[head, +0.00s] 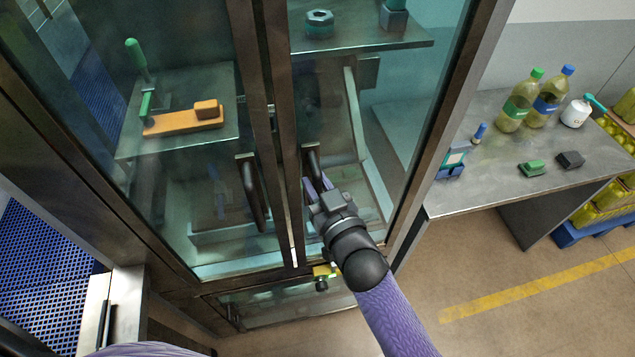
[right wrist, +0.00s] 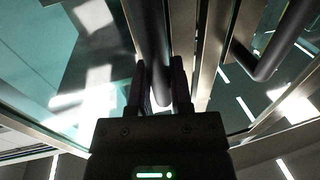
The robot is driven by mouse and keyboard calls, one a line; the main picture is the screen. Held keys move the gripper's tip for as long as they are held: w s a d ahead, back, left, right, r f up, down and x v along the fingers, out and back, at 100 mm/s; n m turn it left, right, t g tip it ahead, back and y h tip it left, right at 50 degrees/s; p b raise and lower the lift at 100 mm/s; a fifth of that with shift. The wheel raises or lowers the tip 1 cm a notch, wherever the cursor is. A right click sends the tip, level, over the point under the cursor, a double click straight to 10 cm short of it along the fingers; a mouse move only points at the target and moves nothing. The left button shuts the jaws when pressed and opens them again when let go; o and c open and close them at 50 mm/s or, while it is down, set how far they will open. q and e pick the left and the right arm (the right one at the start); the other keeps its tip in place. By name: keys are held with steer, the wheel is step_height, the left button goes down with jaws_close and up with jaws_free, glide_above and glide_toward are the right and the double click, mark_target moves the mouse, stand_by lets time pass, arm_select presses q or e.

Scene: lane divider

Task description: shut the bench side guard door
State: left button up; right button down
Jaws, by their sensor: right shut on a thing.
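The bench side guard door (head: 385,130) is the right glass door of a metal-framed cabinet, on the side of the workbench. Its edge stands close beside the other guard door (head: 190,190). I cannot tell whether it is fully shut or slightly ajar. Its dark bar handle (head: 311,158) is upright near the inner edge. My right gripper (head: 317,183) is shut on this handle, low on the bar. In the right wrist view the handle (right wrist: 148,35) runs between the two fingers (right wrist: 158,85). My left gripper is out of view.
The other door has its own handle (head: 251,190) close by on the left. A workbench (head: 470,195) with bottles and small items stands at the right. Behind the glass, shelves hold an orange block piece (head: 183,121) and a nut (head: 319,22). Floor in front of the bench is clear.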

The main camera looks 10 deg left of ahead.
steer(key=c, duration=1)
jaws_free()
steer(key=o, duration=0.5)
steer(key=shift+w+a, duration=0.2)
steer(key=shift+a, duration=0.05)
steer(key=shift+c, duration=0.2)
steer(key=shift+s+d, duration=0.15)
steer(key=v, duration=0.9)
steer(key=shift+s+d, duration=0.25)
steer(key=shift+s, duration=0.05)
